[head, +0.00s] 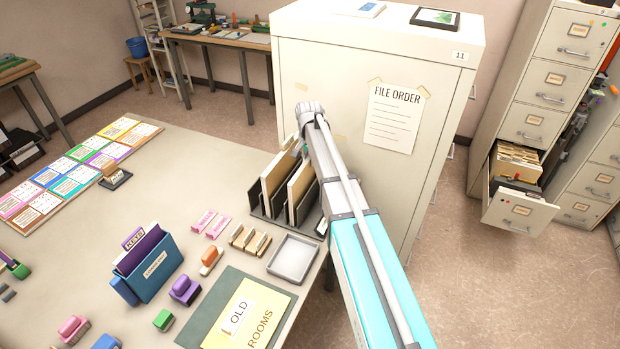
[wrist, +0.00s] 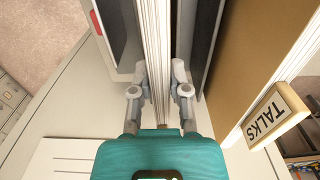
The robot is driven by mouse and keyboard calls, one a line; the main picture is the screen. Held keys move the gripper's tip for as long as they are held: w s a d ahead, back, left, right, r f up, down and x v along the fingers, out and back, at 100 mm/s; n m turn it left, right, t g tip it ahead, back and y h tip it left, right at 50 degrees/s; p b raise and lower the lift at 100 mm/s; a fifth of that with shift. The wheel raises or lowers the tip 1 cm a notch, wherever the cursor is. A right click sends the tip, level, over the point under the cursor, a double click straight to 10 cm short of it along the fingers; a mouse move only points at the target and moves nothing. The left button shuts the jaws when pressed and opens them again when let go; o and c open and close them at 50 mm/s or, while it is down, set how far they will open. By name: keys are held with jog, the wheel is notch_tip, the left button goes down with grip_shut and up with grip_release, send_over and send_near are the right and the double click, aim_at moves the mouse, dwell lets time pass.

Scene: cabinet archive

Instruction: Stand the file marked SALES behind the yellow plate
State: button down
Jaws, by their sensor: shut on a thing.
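In the wrist view my gripper (wrist: 160,76) has its two fingers closed on either side of a thin, pale, upright file (wrist: 154,35). Its label does not show, so I cannot tell whether it is marked SALES. Right of it are a dark panel and a tan file (wrist: 238,60) with a tab reading TALKS (wrist: 270,116). A dark plate and a grey one stand to the left. In the head view my arm reaches over the black rack (head: 262,213) of upright files; my fingers are hidden there. I cannot make out a yellow plate for certain.
A cream cabinet (head: 335,70) with a FILE ORDER sheet (head: 393,117) stands right behind the rack. A grey tray (head: 293,259), stamps and a blue box (head: 150,268) with a purple file are on the table. An open drawer (head: 518,205) is at the right.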

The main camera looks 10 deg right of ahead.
jog(key=shift+r, duration=0.2)
jog(key=shift+r+p, duration=2.3)
jog(key=shift+p, duration=0.2)
jog(key=shift+r, duration=0.15)
